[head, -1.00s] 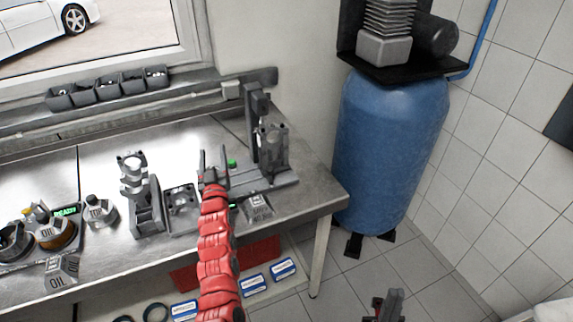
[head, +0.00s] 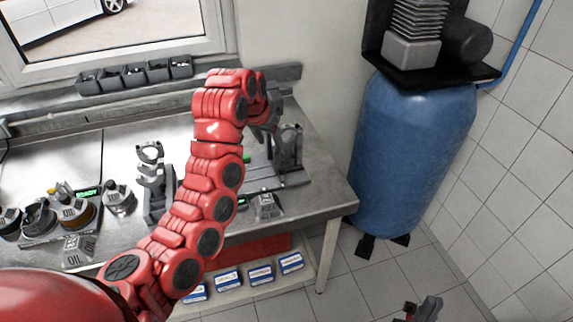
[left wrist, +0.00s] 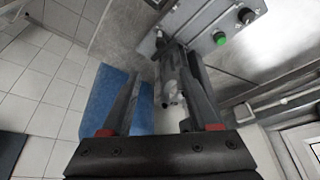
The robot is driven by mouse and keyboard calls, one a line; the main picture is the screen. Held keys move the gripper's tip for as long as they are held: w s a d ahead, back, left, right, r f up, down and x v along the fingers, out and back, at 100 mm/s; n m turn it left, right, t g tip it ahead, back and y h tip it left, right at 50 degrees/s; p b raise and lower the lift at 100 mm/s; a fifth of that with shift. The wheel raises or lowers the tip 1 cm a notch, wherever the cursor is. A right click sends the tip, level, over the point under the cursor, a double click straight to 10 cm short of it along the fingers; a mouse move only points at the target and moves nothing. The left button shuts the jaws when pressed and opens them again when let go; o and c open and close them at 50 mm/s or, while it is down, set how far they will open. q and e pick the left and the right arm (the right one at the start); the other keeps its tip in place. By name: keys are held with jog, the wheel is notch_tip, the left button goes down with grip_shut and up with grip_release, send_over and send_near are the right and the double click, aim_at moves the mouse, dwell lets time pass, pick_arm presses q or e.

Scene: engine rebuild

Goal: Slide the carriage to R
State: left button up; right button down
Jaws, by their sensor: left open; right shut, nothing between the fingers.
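A grey fixture (head: 297,178) stands at the right end of the bench, with an upright grey part (head: 290,147) on it. I cannot make out an R mark or tell for certain which part is the carriage. My left gripper (head: 266,125) is at the fixture's upper part, mostly hidden behind its own red arm. In the left wrist view it (left wrist: 163,68) is open, its fingers on either side of a grey part (left wrist: 172,82); contact cannot be told. My right gripper (head: 424,309) is shut and empty at the bottom right, away from the bench.
A green button (left wrist: 220,38) is on the fixture's base. A labelled grey block (head: 268,207) sits at the bench's front edge. A piston stand (head: 153,185) and oil containers are further left. A blue tank (head: 412,150) stands right of the bench.

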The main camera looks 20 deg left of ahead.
pick_arm(q)
jog(key=b+x, duration=0.1)
jog(key=x, duration=0.4)
send_near(282, 169)
jog(key=p+x, duration=0.2)
jog(key=x, duration=0.4)
jog(key=shift+w+f, duration=0.2)
jog(key=shift+f, duration=0.05)
jog(key=shift+x, duration=1.3)
jog(key=shift+c, duration=0.3)
grip_shut()
jog(key=shift+a, duration=0.1)
